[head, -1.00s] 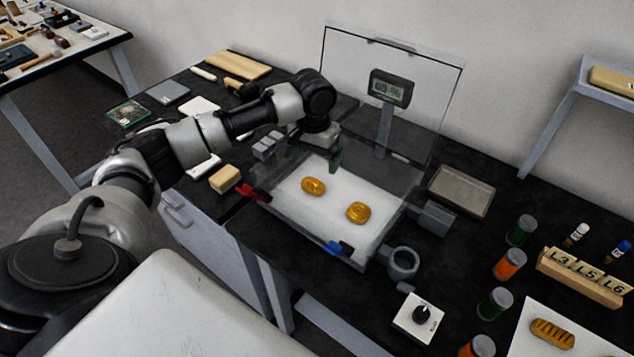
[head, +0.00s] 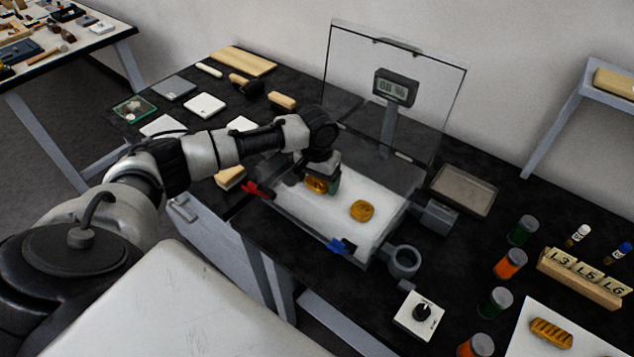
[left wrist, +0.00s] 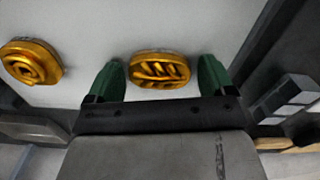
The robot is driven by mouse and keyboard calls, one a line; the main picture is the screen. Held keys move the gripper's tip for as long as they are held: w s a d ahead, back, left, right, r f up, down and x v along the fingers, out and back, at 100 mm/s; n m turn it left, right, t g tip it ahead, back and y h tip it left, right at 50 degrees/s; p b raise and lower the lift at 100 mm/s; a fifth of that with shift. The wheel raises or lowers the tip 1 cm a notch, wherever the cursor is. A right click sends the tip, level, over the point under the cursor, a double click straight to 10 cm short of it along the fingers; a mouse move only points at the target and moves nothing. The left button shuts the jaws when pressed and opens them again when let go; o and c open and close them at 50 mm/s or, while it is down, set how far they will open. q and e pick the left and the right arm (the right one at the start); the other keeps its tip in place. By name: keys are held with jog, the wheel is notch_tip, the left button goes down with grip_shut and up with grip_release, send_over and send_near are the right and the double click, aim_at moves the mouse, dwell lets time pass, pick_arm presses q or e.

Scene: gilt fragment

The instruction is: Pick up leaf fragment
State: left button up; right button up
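The leaf fragment (left wrist: 158,70), an oval gold piece with vein-like ridges, lies on the white bed of a clear-walled box. In the head view the leaf fragment (head: 315,185) is partly covered by my gripper. My left gripper (left wrist: 160,78) is open, with one green finger on each side of the fragment and small gaps between. In the head view my left gripper (head: 323,183) is low inside the box. A second gold piece with a spiral (left wrist: 32,62) lies beside it; it also shows in the head view (head: 362,211). My right gripper is not in view.
The box's clear lid (head: 420,70) stands open behind, with a display (head: 395,87) on a post. Red (head: 258,189) and blue (head: 341,246) clips sit at the box's edges. A ridged gold piece (head: 551,332) lies on a white sheet at lower right.

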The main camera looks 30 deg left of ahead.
pick_arm(q)
jog(key=c, duration=0.7)
jog(key=shift+c, duration=0.2)
